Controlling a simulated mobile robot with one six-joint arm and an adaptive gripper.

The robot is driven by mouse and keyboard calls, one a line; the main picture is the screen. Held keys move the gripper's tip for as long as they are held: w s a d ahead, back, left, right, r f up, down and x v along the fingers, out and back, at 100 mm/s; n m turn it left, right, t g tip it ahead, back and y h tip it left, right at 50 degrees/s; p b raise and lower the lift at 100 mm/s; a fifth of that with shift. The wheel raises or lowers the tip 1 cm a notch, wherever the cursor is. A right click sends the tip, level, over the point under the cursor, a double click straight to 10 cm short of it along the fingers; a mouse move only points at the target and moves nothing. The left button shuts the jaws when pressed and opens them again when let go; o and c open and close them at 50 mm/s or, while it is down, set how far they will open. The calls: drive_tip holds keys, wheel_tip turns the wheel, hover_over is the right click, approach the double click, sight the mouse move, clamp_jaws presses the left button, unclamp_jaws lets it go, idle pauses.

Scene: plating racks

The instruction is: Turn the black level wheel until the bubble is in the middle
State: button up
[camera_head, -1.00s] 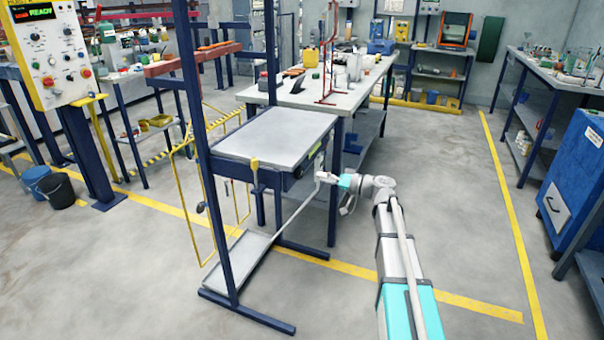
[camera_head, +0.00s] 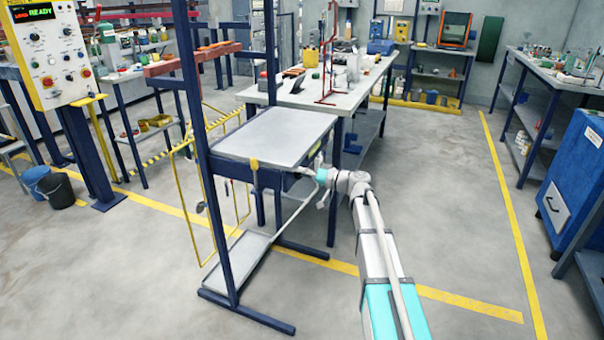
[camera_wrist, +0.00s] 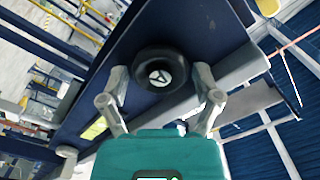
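The black level wheel (camera_wrist: 161,79) shows in the wrist view, a round black wheel with a pale hub on the dark blue beam of the rack. My gripper (camera_wrist: 163,88) is open, with one finger on each side of the wheel. I cannot tell whether the fingers touch it. In the head view my gripper (camera_head: 309,172) is at the right front edge of the rack's grey tray table (camera_head: 275,135); the wheel is hidden there. A yellow-green strip (camera_wrist: 94,129) shows on the beam in the wrist view; no bubble can be made out.
The rack's dark blue post (camera_head: 203,150) and lower grey shelf (camera_head: 238,258) stand left of my arm. A long workbench (camera_head: 345,98) with several items is behind. The floor (camera_head: 450,220) to the right is clear up to a blue cabinet (camera_head: 578,180).

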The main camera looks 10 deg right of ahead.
drive_tip(key=c, duration=0.8)
drive_tip(key=shift+m, duration=0.4)
drive_tip(key=m, duration=0.9)
drive_tip(key=o, duration=0.9)
drive_tip(key=shift+f, duration=0.1)
drive_tip(key=shift+n, duration=0.4)
